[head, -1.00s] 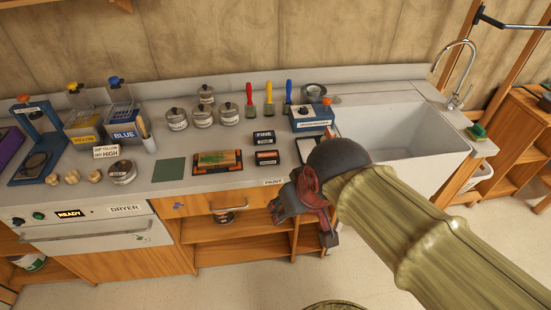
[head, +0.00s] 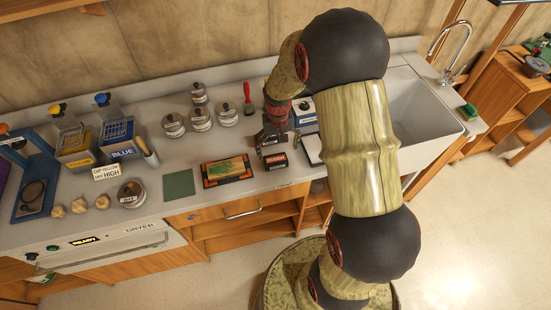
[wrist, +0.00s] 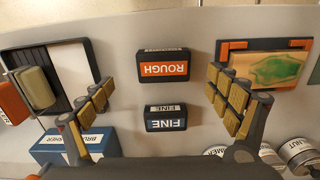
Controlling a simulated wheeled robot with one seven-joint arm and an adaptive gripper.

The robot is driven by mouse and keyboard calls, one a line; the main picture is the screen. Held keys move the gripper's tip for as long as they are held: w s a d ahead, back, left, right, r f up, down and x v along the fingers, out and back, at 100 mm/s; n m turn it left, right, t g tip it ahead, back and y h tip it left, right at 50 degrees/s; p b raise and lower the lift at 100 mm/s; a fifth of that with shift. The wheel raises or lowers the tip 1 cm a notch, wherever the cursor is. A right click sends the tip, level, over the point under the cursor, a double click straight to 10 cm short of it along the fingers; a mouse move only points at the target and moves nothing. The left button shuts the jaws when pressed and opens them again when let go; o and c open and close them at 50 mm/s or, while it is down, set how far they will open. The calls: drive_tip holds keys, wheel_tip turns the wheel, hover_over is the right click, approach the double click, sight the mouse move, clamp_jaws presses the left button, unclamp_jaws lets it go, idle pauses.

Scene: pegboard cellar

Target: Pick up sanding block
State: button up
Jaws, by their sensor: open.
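Two small dark sanding blocks lie on the counter. One has an orange ROUGH label (wrist: 163,64) and also shows in the head view (head: 275,162), just in front of my gripper. The other has a blue FINE label (wrist: 166,118); in the head view my gripper mostly covers it. My gripper (wrist: 163,96) is open and empty above the counter, its fingers apart on either side of the blocks in the wrist view. In the head view my gripper (head: 275,137) points down over the block area.
A green sheet (head: 178,184) and several lidded jars (head: 200,125) are further left.

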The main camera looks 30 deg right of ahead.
sight(276, 159)
drive_tip(key=f, duration=0.4)
drive_tip(key=f+b, duration=0.1)
drive_tip(key=f, duration=0.2)
drive_tip(key=shift+w+a, duration=0.25)
drive_tip(key=shift+w, duration=0.05)
drive_tip(key=shift+c, duration=0.2)
drive_tip(key=c, duration=1.1)
drive_tip(key=shift+c, duration=0.6)
drive_tip(key=shift+r, duration=0.1)
